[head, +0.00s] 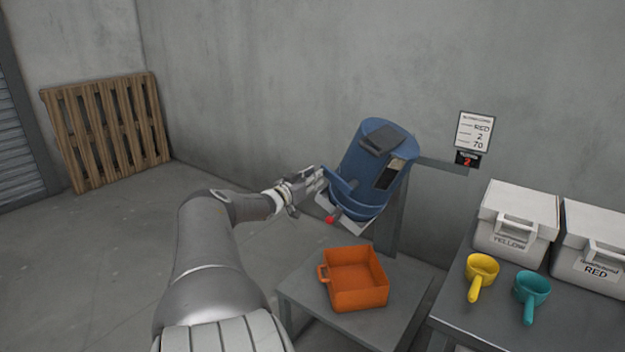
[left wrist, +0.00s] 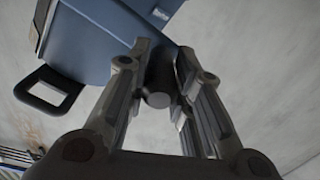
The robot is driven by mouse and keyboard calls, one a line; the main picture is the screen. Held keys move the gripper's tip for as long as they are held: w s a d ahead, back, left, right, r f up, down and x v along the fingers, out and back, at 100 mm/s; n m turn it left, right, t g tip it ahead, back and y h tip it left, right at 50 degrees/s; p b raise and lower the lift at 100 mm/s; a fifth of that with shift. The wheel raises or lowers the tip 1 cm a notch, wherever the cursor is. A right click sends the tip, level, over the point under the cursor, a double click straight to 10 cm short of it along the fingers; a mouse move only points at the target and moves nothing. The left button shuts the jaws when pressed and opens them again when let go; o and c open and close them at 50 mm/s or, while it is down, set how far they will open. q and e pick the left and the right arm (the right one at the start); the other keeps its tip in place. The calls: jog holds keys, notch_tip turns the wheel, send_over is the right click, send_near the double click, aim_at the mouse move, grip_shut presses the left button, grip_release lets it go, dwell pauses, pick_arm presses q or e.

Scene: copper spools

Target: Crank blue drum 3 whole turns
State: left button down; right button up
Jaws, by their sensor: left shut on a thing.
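The blue drum (head: 367,165) sits tilted on a grey stand at the wall, with a dark hatch on its top and a dark panel on its side. My left gripper (head: 318,183) is at the drum's left side. In the left wrist view the drum's blue body (left wrist: 100,35) fills the upper left. There my left gripper (left wrist: 160,72) is shut on a dark round crank handle (left wrist: 158,97). The fingers hide part of the handle. A small display (head: 467,160) beside the drum shows a red 2. My right gripper is not in view.
An orange bin (head: 357,298) stands on a low grey table (head: 300,305) below the drum. White boxes labelled YELLOW (head: 512,228) and RED (head: 592,265), plus yellow (head: 481,270) and teal scoops (head: 530,290), are on the right table. A pallet (head: 108,130) leans on the wall.

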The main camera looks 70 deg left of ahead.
pick_arm(q)
jog(key=c, duration=1.2)
grip_release()
jog(key=shift+w+d, duration=0.1)
jog(key=shift+v, duration=3.75)
jog(key=shift+c, duration=0.2)
